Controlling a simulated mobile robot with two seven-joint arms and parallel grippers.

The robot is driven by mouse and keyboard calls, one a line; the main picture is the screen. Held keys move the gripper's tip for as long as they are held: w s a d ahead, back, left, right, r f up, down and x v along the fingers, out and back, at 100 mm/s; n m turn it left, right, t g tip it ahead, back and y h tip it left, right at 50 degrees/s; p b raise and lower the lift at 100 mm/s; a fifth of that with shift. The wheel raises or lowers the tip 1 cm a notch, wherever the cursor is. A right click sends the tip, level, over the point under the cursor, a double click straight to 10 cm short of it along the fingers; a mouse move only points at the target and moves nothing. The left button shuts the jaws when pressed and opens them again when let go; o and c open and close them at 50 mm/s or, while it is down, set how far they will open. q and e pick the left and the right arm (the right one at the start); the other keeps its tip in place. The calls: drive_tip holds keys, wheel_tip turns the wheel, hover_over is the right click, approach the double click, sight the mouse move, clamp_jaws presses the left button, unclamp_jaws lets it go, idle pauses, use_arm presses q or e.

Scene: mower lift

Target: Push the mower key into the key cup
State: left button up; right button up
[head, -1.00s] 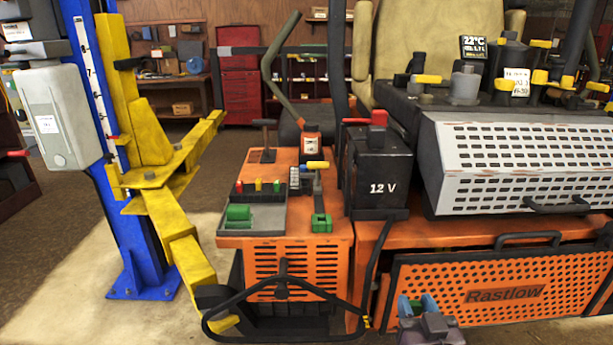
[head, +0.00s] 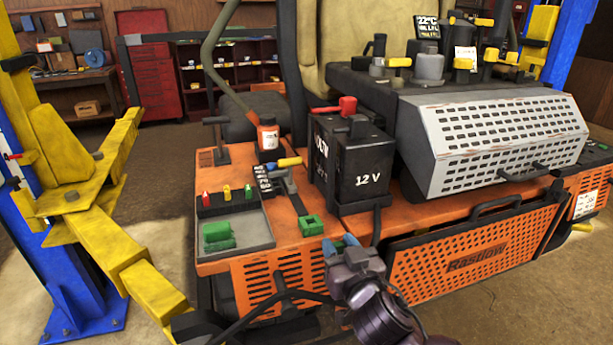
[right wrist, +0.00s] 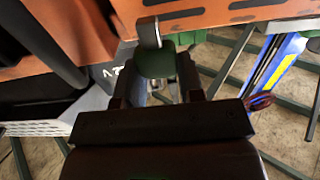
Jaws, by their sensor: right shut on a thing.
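My right gripper (head: 341,246), with blue fingertips, is in front of the mower's orange front deck, just below and right of a small green square cup (head: 311,225) that looks like the key cup. In the right wrist view the gripper (right wrist: 155,88) is shut on a dark green piece with a grey stem, seemingly the mower key (right wrist: 154,62). The stem points away from the gripper, and the orange body lies beyond it. The cup is apart from the gripper. My left gripper is not in view.
A black 12 V battery (head: 350,165) stands right of the cup. A grey tray (head: 255,232) with green blocks (head: 218,236) lies left of it. A yellow-handled lever (head: 288,163) rises behind the cup. A yellow lift arm (head: 125,255) is at left.

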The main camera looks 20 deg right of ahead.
drive_tip(key=w+a+r+p, duration=0.1)
drive_tip(key=w+r, duration=0.1)
drive_tip(key=r, duration=0.1)
drive_tip(key=w+a+r, duration=0.1)
drive_tip(key=w+r, duration=0.1)
drive_tip(key=r, duration=0.2)
drive_tip(key=w+a+r+p, duration=0.1)
drive_tip(key=w+r, duration=0.1)
drive_tip(key=r, duration=0.1)
drive_tip(key=shift+w+a+r+p, duration=0.1)
drive_tip(key=shift+w+r+p, duration=0.2)
drive_tip(key=shift+w+r, duration=0.1)
drive_tip(key=shift+r, duration=0.15)
drive_tip(key=shift+w+f+b, duration=0.1)
drive_tip(key=shift+f+b, duration=1.6)
drive_tip(key=shift+f, duration=0.05)
drive_tip(key=shift+f+b, duration=0.4)
drive_tip(key=shift+f, duration=0.05)
drive_tip(key=shift+f, duration=0.35)
drive_tip(key=shift+f, duration=0.15)
